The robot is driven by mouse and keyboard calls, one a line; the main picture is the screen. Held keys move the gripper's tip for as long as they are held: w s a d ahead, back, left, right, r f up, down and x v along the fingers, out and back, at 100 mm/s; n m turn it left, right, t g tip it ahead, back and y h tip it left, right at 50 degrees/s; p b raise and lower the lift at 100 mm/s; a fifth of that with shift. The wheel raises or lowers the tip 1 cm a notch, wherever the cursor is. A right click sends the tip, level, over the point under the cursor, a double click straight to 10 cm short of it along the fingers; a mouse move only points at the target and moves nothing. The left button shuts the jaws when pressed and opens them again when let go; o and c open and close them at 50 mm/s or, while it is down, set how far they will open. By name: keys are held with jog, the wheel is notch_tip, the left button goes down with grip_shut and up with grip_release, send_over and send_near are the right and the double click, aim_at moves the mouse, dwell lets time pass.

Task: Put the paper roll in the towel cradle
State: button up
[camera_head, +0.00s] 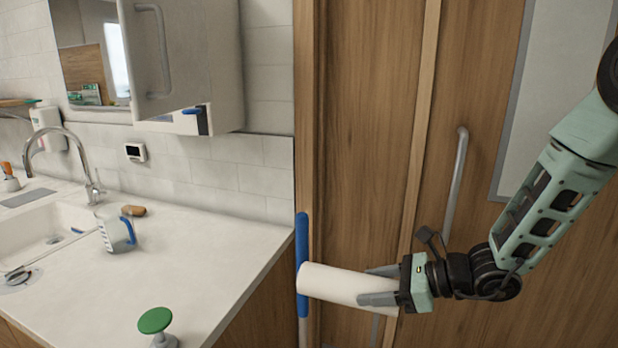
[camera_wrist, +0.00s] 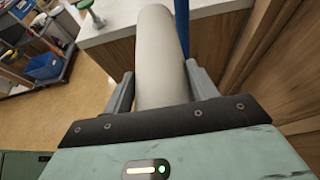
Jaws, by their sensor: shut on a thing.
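The paper roll (camera_head: 335,282) is a plain white cylinder. My gripper (camera_head: 374,285) is shut on its right end and holds it about level in front of the wooden door, to the right of the counter. In the wrist view the roll (camera_wrist: 160,50) lies between the two grey fingers and extends away from the palm. I cannot clearly make out the towel cradle. A white unit with a blue piece and a dark end (camera_head: 187,119) is fixed under the wall cabinet, but I cannot tell whether it is the cradle.
A blue upright pole (camera_head: 302,250) stands at the counter's right end, close to the roll's free end. The counter (camera_head: 215,265) holds a clear jug (camera_head: 117,233), a brown brush (camera_head: 133,210) and a green-topped object (camera_head: 155,321). The cabinet door (camera_head: 153,50) stands open. The counter's middle is bare.

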jog(key=d+f+m+t+h, duration=0.3)
jog(key=d+f, duration=0.4)
jog(key=d, duration=0.3)
jog(key=s+d+f+m+t+h, duration=0.1)
jog(key=d+f+m+t+h, duration=0.2)
jog(key=d+f, duration=0.4)
jog(key=d+m+t, duration=0.1)
jog(key=d+m, duration=0.1)
jog(key=shift+s+d+f, duration=0.15)
jog(key=shift+d+f, duration=0.2)
jog(key=shift+f, duration=0.05)
